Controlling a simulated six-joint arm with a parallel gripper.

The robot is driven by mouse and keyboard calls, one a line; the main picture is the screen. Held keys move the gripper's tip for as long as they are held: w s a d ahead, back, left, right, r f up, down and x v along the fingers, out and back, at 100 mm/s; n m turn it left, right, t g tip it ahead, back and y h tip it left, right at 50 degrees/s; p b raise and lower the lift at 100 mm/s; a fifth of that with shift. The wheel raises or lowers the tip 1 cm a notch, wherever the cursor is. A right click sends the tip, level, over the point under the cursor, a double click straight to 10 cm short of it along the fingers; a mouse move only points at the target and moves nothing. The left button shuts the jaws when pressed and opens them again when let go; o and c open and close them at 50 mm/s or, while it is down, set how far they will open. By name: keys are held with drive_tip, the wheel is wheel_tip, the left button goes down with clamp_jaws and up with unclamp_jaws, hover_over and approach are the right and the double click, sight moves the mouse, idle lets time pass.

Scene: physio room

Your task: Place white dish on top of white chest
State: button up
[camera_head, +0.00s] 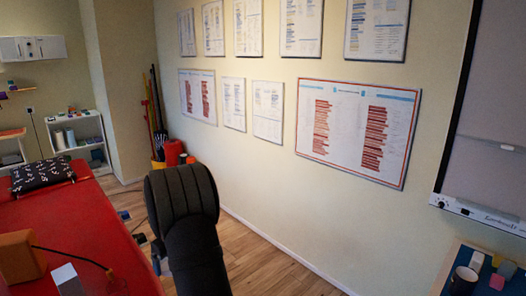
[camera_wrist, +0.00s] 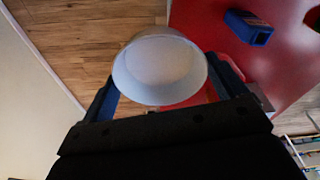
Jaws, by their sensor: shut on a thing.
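The white dish (camera_wrist: 160,68), round and bowl-like, is between the two blue fingers of my gripper (camera_wrist: 165,85) in the wrist view. My gripper is shut on it, and its wide round face is towards the wrist camera. Red surface and wood floor show beyond it. In the head view my dark arm stands in the middle, and the dish is not visible there. I cannot make out for sure which thing is the white chest; a low white shelf unit (camera_head: 95,117) stands at the far left, and a white cabinet (camera_head: 32,60) hangs on the wall there.
A red table (camera_head: 60,225) fills the left, with a black patterned cushion (camera_head: 42,172) and an orange box (camera_head: 20,257). A blue object (camera_wrist: 248,27) shows in the wrist view. A desk with small items (camera_head: 468,275) is at the lower right. Wood floor (camera_head: 245,245) lies along the wall.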

drive_tip(key=w+d+r+m+t, duration=0.1)
drive_tip(key=d+r+m, duration=0.25)
drive_tip(key=d, duration=1.25)
drive_tip(key=d+r+m, duration=0.2)
drive_tip(key=d+m, duration=0.3)
drive_tip(key=d, duration=1.1)
drive_tip(key=s+f+m+h, duration=0.1)
drive_tip(key=s+f+m, duration=0.2)
drive_tip(key=f, duration=1.4)
drive_tip(key=s, duration=0.4)
drive_tip(key=shift+s+d, duration=0.2)
drive_tip(key=shift+d, duration=0.05)
